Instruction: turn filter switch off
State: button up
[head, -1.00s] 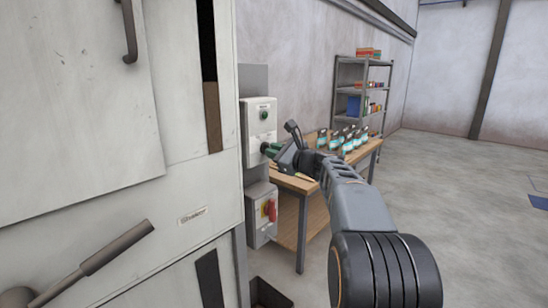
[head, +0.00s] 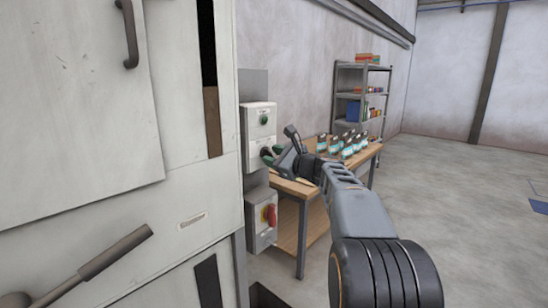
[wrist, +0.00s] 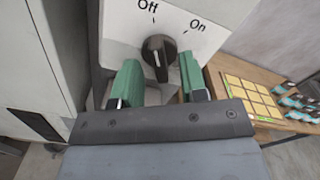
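The filter switch (wrist: 160,48) is a black rotary knob on a light grey control box (head: 258,117). Off is printed above it and On at its upper right in the wrist view. A white line shows on the lower part of the knob; I cannot tell for sure which label it is set to. My gripper (wrist: 159,66) is open, with a green finger on each side of the knob. I see no clear contact with the knob. In the head view my gripper (head: 272,154) is at the lower part of the box and covers the knob.
A second box with a red switch (head: 269,215) is mounted below. A large white cabinet (head: 100,170) stands close on the left. A shelf (head: 362,98) stands farther back.

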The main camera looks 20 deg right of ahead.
jog(key=b+v, duration=0.1)
jog(key=v, duration=1.2)
jog(key=shift+s, duration=0.4)
jog(key=shift+d, duration=0.1)
